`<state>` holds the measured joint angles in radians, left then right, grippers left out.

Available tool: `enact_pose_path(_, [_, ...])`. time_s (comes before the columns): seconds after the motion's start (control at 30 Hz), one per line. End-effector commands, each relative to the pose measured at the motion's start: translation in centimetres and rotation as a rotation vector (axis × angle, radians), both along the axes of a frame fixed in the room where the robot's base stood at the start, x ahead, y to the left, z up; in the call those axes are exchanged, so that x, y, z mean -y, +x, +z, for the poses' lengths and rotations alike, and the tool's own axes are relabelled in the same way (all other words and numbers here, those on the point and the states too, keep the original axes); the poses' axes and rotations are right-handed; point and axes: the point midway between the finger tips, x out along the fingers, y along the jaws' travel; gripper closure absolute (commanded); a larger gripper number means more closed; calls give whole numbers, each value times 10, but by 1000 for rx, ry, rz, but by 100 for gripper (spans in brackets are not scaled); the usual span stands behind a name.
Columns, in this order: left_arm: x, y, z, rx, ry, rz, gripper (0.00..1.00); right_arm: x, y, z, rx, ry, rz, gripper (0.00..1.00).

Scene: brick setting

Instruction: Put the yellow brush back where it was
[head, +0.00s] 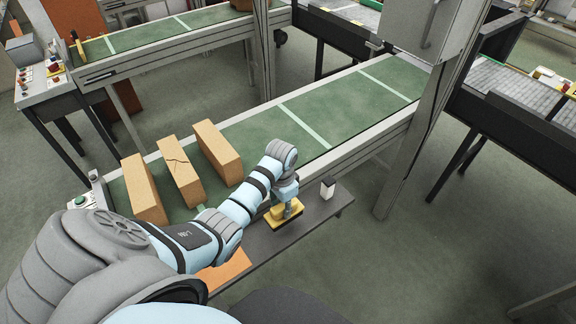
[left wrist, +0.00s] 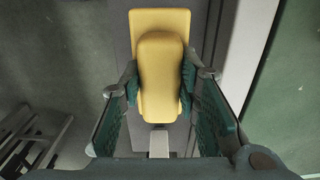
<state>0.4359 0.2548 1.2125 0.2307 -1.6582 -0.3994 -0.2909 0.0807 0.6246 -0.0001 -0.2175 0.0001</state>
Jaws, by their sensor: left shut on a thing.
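The yellow brush (head: 278,222) is at the dark grey side shelf (head: 318,212) along the front of the conveyor. I cannot tell whether it rests on the shelf or hangs just above it. My left gripper (head: 288,207) is over it, shut on its raised yellow handle. In the left wrist view the brush (left wrist: 162,22) has its wide yellow base beneath the rounded handle, and the fingers of the left gripper (left wrist: 158,86) press on both sides of the handle. My right gripper is not in view.
A small white and black object (head: 327,188) stands on the shelf, right of the brush. A flat orange patch (head: 224,270) lies on the shelf at left, partly behind my arm. Several bricks, one cracked (head: 180,172), stand on the green conveyor belt (head: 262,130).

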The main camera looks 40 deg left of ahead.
Motion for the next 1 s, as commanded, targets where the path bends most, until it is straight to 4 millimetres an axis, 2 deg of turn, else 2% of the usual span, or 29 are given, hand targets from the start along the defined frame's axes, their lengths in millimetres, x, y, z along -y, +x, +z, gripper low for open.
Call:
enact_pose_path(0.07, [-4, -4, -12, -3, 0, 9, 100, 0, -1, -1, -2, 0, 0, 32])
enact_pose_path(0.13, [-6, -5, -31, -2, 0, 14, 100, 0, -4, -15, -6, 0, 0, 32])
enact_pose_path(0.2, [-7, -6, -41, 0, 0, 17, 100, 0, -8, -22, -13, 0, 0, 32])
enact_pose_path(0.5, [-7, -6, -40, 0, 0, 18, 100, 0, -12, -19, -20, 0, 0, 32])
enact_pose_path(0.53, [-7, -6, -39, 0, 0, 18, 66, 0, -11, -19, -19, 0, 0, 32])
enact_pose_path(0.63, [-7, -6, -39, 0, 0, 18, 50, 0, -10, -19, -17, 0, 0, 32])
enact_pose_path(0.9, [-7, -6, -38, 0, 0, 18, 50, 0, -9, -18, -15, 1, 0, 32])
enact_pose_path(1.0, [-8, -6, -32, 2, 0, 17, 50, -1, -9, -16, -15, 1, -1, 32])
